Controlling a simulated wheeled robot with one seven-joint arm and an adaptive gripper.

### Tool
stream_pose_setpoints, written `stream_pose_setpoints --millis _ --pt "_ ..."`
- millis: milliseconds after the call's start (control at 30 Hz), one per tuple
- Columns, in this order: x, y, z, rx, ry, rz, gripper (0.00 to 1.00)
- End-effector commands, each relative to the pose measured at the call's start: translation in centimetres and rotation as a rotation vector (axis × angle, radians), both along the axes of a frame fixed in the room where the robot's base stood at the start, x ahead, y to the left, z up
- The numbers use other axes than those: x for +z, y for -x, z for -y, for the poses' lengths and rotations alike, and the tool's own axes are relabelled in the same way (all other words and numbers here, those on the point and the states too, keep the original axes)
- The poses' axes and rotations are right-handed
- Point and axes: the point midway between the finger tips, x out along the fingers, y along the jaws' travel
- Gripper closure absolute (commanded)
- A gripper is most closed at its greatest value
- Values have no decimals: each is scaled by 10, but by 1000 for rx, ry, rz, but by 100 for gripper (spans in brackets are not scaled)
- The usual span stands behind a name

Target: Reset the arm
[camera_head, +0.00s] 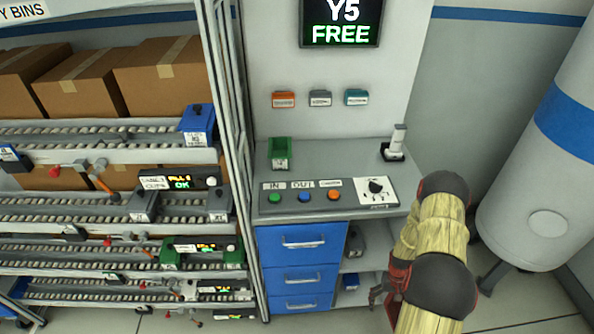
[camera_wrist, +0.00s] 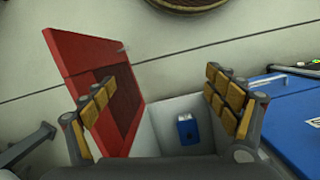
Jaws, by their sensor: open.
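My arm reaches in from the lower right of the head view, beside the workbench. My gripper (camera_head: 378,292) shows there partly, low at the right of the bench's open shelves. In the wrist view my gripper (camera_wrist: 160,108) is open, its two yellow-padded fingers wide apart with nothing between them. Beyond the fingers is a white bin (camera_wrist: 180,112) with a red lid (camera_wrist: 95,75) standing tilted open at its left. A small blue item (camera_wrist: 187,130) lies inside the bin.
The workbench (camera_head: 340,152) carries a green bin (camera_head: 280,153), a button panel (camera_head: 328,196) and a small stand (camera_head: 396,145). Blue drawers (camera_head: 302,243) are below. A roller rack (camera_head: 110,225) stands left, a white tank (camera_head: 550,140) right. A blue surface (camera_wrist: 285,105) is at the wrist view's right.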

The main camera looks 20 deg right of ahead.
Motion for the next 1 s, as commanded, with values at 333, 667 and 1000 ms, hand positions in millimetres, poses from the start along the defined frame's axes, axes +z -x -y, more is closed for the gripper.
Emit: stream_pose_setpoints --millis 333,667,1000 --pt "175 -27 -45 24 7 -36 13" --pt "313 -18 -113 66 17 -6 13" --pt "416 16 -188 139 39 105 13"
